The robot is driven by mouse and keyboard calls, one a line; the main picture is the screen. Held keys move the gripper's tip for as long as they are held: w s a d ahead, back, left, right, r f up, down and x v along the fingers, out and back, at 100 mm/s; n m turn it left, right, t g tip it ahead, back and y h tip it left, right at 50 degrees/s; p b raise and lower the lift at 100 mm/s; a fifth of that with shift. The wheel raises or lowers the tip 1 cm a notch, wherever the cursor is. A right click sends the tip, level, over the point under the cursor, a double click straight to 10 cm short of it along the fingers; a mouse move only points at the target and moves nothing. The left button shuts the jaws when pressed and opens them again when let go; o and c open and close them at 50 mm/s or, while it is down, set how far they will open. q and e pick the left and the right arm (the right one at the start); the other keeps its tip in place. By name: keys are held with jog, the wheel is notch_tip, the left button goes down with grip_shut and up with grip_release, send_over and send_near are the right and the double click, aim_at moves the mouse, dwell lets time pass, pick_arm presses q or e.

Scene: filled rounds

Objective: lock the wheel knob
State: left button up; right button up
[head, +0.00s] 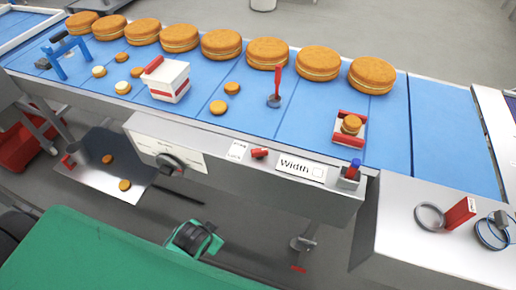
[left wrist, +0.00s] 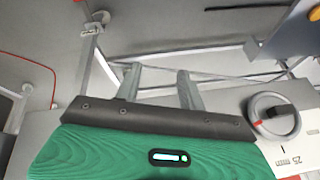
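The wheel knob (head: 171,163), round and grey with a dark centre, sits on a white scale plate on the conveyor's front panel. In the left wrist view the wheel knob (left wrist: 272,117) shows at the right, with a red mark and "25 mm" beside it. A small red lever (head: 259,153) is right of the knob, next to a small label (head: 237,150) that seems to read LOCK. My left gripper (left wrist: 160,80) is open and empty, its two fingers apart and left of the knob in that view. In the head view its green hand is below the panel. My right gripper is not in view.
Several filled rounds (head: 221,43) line the blue belt (head: 428,120). A metal tray (head: 100,180) with fallen rounds is below at the left. Floor space is open before the panel.

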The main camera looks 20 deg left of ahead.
aim_at(257, 150)
pick_arm(q)
jog(key=w+a+r+m+t+h, duration=0.1)
jog(key=w+r+m+t, duration=0.4)
jog(key=r, duration=0.4)
jog(key=w+a+r+m+t, duration=0.2)
jog(key=w+r+m+t, duration=0.2)
jog(key=w+r+m, duration=0.4)
jog(key=w+a+r+m+t+h, duration=0.1)
jog(key=w+r+m+t, duration=0.3)
jog(key=r, duration=0.6)
jog(key=w+d+r+m+g+h, duration=0.2)
jog(key=d+m+g+h, duration=0.15)
jog(key=m+h, duration=0.9)
notch_tip(257, 150, down, 6)
jog(key=s+a+m+g+y+p, duration=0.15)
jog(key=m+g, duration=0.65)
jog(key=m, duration=0.8)
jog(key=shift+n, duration=0.25)
jog(key=p+x, duration=0.4)
jog(key=x, duration=0.7)
jog(key=shift+w+f, duration=0.2)
jog(key=shift+f, duration=0.05)
jog(key=shift+w+d+f, duration=0.2)
jog(key=shift+d+f, duration=0.1)
jog(key=shift+d, duration=0.1)
jog(key=shift+c, duration=0.4)
